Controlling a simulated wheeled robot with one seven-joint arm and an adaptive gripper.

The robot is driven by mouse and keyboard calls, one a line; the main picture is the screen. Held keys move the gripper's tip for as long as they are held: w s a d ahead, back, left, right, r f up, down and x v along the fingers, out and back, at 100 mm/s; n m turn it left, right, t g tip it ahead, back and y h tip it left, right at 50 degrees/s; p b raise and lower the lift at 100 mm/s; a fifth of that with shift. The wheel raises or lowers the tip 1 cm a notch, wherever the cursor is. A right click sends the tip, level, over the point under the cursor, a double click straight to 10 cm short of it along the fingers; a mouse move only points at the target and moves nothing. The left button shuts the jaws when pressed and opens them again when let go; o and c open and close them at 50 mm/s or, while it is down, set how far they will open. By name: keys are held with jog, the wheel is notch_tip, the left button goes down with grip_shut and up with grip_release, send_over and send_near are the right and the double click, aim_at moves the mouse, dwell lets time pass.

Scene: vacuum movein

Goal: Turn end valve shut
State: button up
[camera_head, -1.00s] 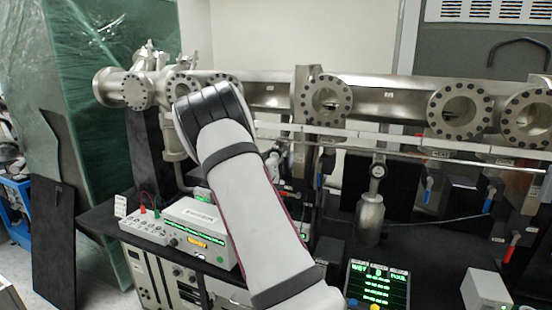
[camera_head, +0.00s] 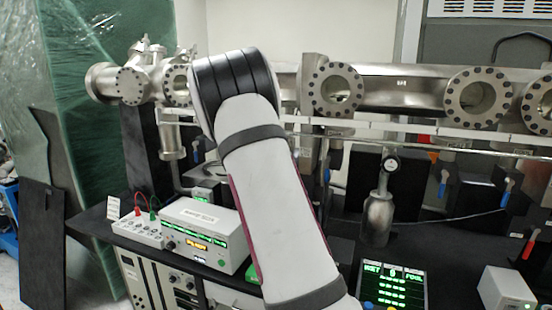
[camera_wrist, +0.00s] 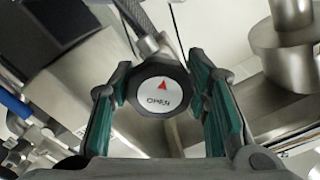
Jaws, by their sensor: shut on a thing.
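The end valve's knob (camera_wrist: 160,92) is a dark many-sided handle with a white face, a red arrow and the word OPEN. It shows in the middle of the wrist view. My gripper (camera_wrist: 162,105) has its green-padded fingers on the left and right sides of the knob, shut on it. In the head view my white and black arm hides the gripper and the knob. The steel vacuum pipe (camera_head: 400,88) with round flanged ports runs across the back, and its left end flange (camera_head: 132,84) shows left of my arm.
A white instrument box (camera_head: 205,230) and a small box with cables (camera_head: 140,228) stand on the black bench left of my arm. A green-text display (camera_head: 392,287) stands to the right. Blue-handled valves (camera_head: 443,185) hang below the pipe. A green wrapped panel (camera_head: 95,120) stands at far left.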

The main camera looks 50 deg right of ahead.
jog(key=m+b, duration=0.3)
jog(key=b, duration=0.1)
jog(key=shift+w+f+m, duration=0.1)
jog(key=shift+w+m, duration=0.1)
jog(key=shift+m, duration=0.2)
jog(key=m+b, duration=0.2)
jog(key=b, duration=0.2)
jog(key=shift+m, duration=0.3)
jog(key=m+b, duration=0.4)
jog(key=b, duration=0.3)
jog(key=m+b, duration=0.3)
jog(key=b, duration=0.3)
jog(key=shift+m, duration=0.4)
jog(key=m+b, duration=0.6)
jog(key=b, duration=0.1)
jog(key=shift+s+r, duration=0.15)
jog(key=shift+r, duration=0.05)
jog(key=m+b, duration=0.3)
jog(key=shift+m, duration=0.4)
jog(key=shift+s+r+m+b, duration=0.1)
jog(key=shift+r+m+b, duration=0.05)
jog(key=shift+m+b, duration=1.15)
jog(key=shift+m, duration=0.3)
